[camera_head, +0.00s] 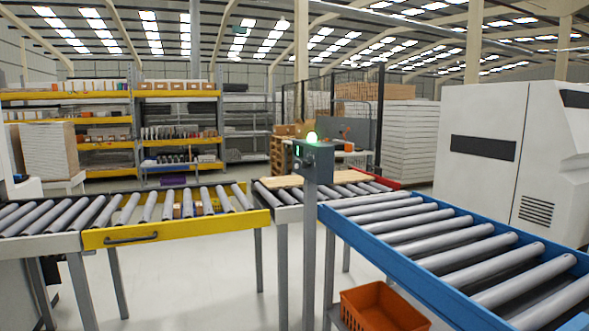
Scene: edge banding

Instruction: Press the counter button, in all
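A grey counter box (318,163) stands on top of a grey post (310,245) in the middle of the view. My gripper is not in view.
A yellow-framed roller section (170,231) with a handle lies left of the post. A blue-framed roller conveyor (400,268) runs along the right. An orange crate (382,310) sits low beneath it. A wooden board (310,180) lies on rollers behind the post. A white machine (490,190) stands right.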

